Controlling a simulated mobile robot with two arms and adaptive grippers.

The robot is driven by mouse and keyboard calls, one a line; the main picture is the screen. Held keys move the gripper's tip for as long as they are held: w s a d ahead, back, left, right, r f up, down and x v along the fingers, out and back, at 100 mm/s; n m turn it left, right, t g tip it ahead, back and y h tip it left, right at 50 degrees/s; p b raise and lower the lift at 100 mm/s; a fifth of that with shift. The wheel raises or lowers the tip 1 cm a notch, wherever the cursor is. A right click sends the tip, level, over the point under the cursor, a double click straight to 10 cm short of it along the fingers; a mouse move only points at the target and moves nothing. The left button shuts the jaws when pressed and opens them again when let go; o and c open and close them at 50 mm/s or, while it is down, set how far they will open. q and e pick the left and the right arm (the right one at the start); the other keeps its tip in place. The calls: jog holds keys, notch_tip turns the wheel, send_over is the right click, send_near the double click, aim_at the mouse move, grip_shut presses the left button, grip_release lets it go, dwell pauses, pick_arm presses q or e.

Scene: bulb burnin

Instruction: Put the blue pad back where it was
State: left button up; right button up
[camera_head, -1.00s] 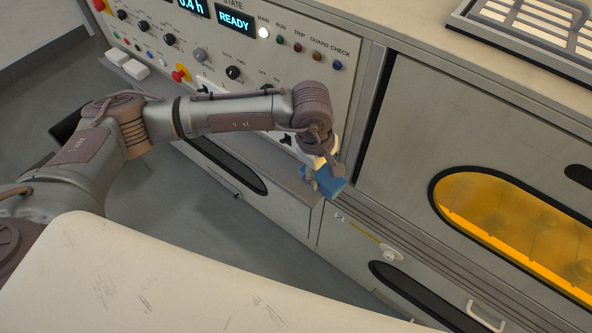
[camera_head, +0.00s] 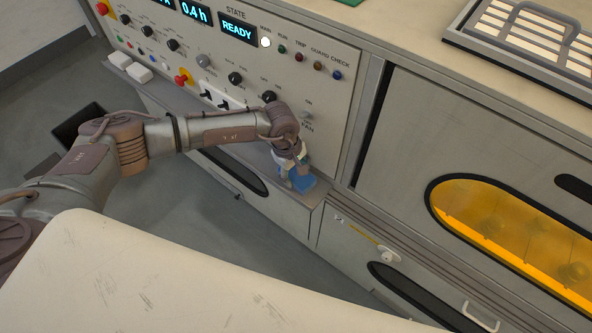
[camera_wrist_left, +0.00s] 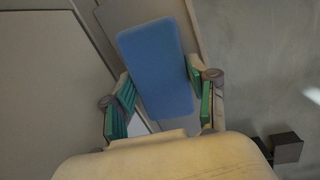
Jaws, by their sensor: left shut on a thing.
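The blue pad (camera_head: 302,184) is a flat blue block, held at the end of my left arm just above the narrow ledge below the control panel. In the left wrist view the pad (camera_wrist_left: 156,70) lies lengthwise between the two green-lined fingers of my left gripper (camera_wrist_left: 160,98), which is shut on it. In the head view my left gripper (camera_head: 293,178) is partly hidden by its own wrist. I cannot tell whether the pad touches the ledge. My right gripper is not in view.
The control panel (camera_head: 222,62) with knobs, lamps and a READY display stands right behind the arm. The ledge (camera_head: 262,163) runs along its foot. To the right is a cabinet with an amber window (camera_head: 505,225).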

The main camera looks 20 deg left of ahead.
pick_arm(q)
jog(key=shift+f, duration=0.1)
jog(key=o, duration=1.1)
jog(key=r, duration=0.4)
jog(key=a+r+b, duration=0.1)
jog(key=r, duration=0.4)
jog(key=s+a+r, duration=0.1)
jog(key=r, duration=0.3)
jog(key=shift+r, duration=0.3)
jog(key=shift+s+f, duration=0.1)
